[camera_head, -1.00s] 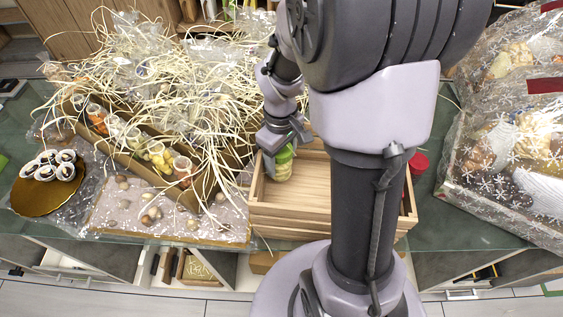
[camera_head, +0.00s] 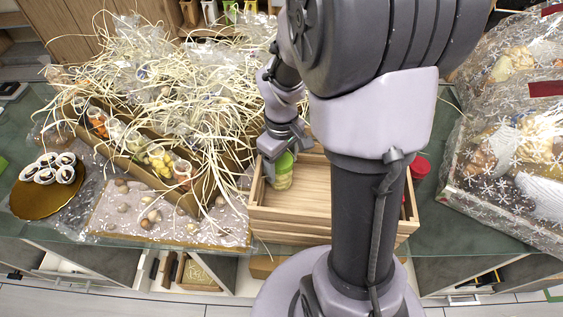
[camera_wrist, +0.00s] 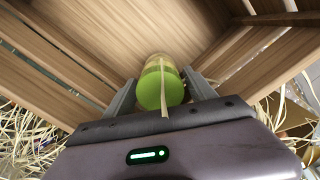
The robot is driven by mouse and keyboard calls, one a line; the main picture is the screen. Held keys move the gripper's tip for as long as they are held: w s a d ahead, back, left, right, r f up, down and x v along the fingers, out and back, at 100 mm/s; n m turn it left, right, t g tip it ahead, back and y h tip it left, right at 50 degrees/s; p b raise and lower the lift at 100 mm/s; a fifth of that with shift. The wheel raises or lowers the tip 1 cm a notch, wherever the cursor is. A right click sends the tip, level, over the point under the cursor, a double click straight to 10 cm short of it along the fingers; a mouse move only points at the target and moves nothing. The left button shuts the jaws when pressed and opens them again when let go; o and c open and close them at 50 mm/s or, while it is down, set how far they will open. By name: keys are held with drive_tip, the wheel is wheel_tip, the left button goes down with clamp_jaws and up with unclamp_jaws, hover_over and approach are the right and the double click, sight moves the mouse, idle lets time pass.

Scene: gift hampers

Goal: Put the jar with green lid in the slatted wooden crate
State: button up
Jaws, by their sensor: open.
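The jar with green lid (camera_head: 284,170) stands inside the slatted wooden crate (camera_head: 290,228), near its left end. It also shows in the wrist view (camera_wrist: 160,88), with the green lid nearest the camera and the crate's wooden floor beyond it. My gripper (camera_head: 282,168) reaches down into the crate at the jar. In the wrist view my gripper (camera_wrist: 161,92) is open, with one finger on each side of the jar. A gap shows beside the lid. A pale straw strand (camera_wrist: 164,85) lies across the lid. My arm hides part of the crate's right side.
Left of the crate is a long box (camera_head: 140,160) of small jars under straw and clear wrap. A gold plate (camera_head: 45,198) with small cups stands at far left. A red-lidded item (camera_head: 420,167) is right of the crate. Wrapped hampers (camera_head: 515,150) fill the right.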

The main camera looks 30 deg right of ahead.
wheel_tip(320, 180, up, 13)
drive_tip(key=p, duration=0.6)
drive_tip(key=s+a+r+m+t+y, duration=0.1)
drive_tip(key=s+a+r+m+t, duration=0.2)
drive_tip(key=a, duration=0.4)
drive_tip(key=s+a+r+m+t+y, duration=0.1)
drive_tip(key=s+a+r+m+t, duration=0.1)
drive_tip(key=s+a+r+m, duration=0.2)
drive_tip(key=s+a+r, duration=0.3)
drive_tip(key=s+r, duration=0.1)
drive_tip(key=shift+a+m+t, duration=0.35)
drive_tip(key=shift+m+t, duration=0.05)
drive_tip(key=shift+s, duration=0.1)
